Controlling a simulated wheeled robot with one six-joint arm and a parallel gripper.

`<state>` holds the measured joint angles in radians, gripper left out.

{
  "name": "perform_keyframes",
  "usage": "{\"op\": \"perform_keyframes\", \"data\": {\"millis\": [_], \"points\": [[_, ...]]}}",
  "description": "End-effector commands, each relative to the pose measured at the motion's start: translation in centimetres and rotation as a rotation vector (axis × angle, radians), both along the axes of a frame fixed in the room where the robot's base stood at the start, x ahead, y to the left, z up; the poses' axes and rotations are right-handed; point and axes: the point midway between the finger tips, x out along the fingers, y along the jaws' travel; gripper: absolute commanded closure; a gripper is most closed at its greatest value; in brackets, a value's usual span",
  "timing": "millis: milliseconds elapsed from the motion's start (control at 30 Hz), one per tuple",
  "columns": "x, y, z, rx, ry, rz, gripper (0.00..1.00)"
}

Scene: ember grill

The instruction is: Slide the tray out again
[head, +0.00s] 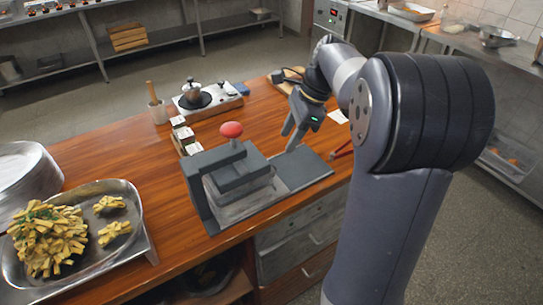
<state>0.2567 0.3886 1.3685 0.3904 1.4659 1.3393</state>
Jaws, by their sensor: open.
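The tray's inside is mostly hidden by the block. A flat dark plate (303,170) extends to the right of the device and is bare. My gripper (290,141) is open, with its fingers pointing down, behind and above the plate. It appears empty and apart from the tray.
A metal platter (130,222) of cut yellow food and a stack of plates (22,172) are at the left. Behind the device are small boxes (183,134), a mortar (158,111) and a burner (207,97). A red-handled item (341,150) lies right of the plate.

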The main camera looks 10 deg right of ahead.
Motion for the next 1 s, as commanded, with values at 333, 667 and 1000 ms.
{"op": "perform_keyframes", "data": {"millis": [333,667,1000], "points": [[0.0,2.5,-5.9,-0.001,0.004,0.005,0.56],[0.2,3.8,-9.0,-0.001,0.0,0.004,0.56],[0.2,3.8,-9.1,-0.002,0.0,0.004,0.61]]}}
